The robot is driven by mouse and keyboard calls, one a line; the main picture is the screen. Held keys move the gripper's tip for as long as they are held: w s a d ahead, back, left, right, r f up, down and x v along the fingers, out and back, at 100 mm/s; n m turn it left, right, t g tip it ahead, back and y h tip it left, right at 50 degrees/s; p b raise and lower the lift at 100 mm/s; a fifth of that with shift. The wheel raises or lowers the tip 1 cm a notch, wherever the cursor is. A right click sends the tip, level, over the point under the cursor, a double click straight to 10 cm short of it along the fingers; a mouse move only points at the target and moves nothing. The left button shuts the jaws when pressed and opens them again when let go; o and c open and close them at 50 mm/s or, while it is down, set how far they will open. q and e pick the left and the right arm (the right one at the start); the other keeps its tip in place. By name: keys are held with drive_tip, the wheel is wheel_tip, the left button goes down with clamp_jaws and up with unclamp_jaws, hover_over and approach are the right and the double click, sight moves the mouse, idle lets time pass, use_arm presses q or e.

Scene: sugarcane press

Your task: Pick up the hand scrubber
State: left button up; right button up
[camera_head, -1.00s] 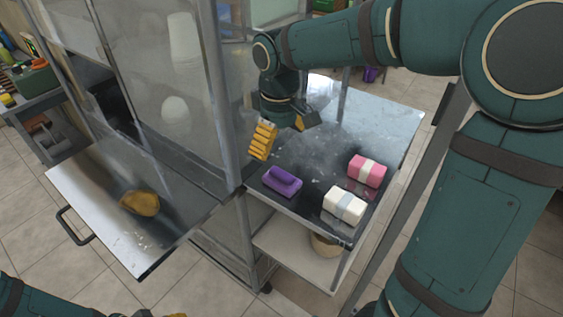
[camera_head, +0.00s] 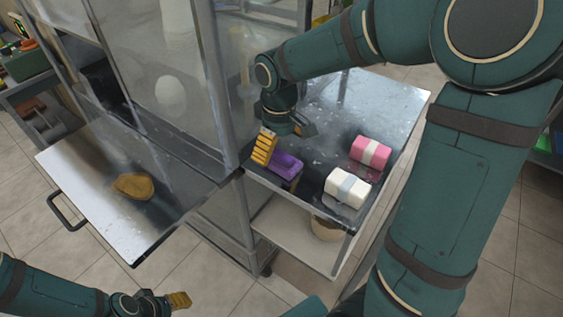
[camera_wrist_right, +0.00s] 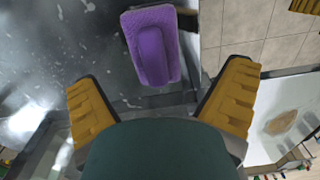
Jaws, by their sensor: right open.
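The purple hand scrubber (camera_head: 286,165) lies on the metal side table (camera_head: 385,100), near its left edge beside the cabinet. My right gripper (camera_head: 282,146) is open and empty, above and close to the scrubber, its yellow finger hiding part of the scrubber's left side in the head view. In the right wrist view the scrubber (camera_wrist_right: 151,46) lies beyond the open fingertips (camera_wrist_right: 160,85), roughly midway between them. My left gripper (camera_head: 178,300) shows only partly at the bottom left, with one yellow finger seen, away from the table.
A white wrapped block (camera_head: 346,187) and a pink wrapped block (camera_head: 370,151) sit right of the scrubber. The glass cabinet (camera_head: 165,70) stands close on the left. Its lowered metal shelf (camera_head: 85,165) holds a brown lump (camera_head: 133,186). A pot (camera_head: 326,229) stands on the lower shelf.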

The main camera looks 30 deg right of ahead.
sight(281, 153)
drive_tip(key=f, duration=0.1)
drive_tip(key=f+b, duration=0.1)
drive_tip(key=f, duration=0.2)
drive_tip(key=shift+d+f, duration=0.3)
drive_tip(key=shift+f, duration=0.05)
drive_tip(key=shift+r, duration=0.1)
drive_tip(key=c, duration=1.3)
wheel_tip(281, 153, up, 10)
drive_tip(key=p, duration=0.2)
drive_tip(key=shift+p, duration=0.3)
drive_tip(key=o, duration=0.5)
drive_tip(key=c, duration=0.5)
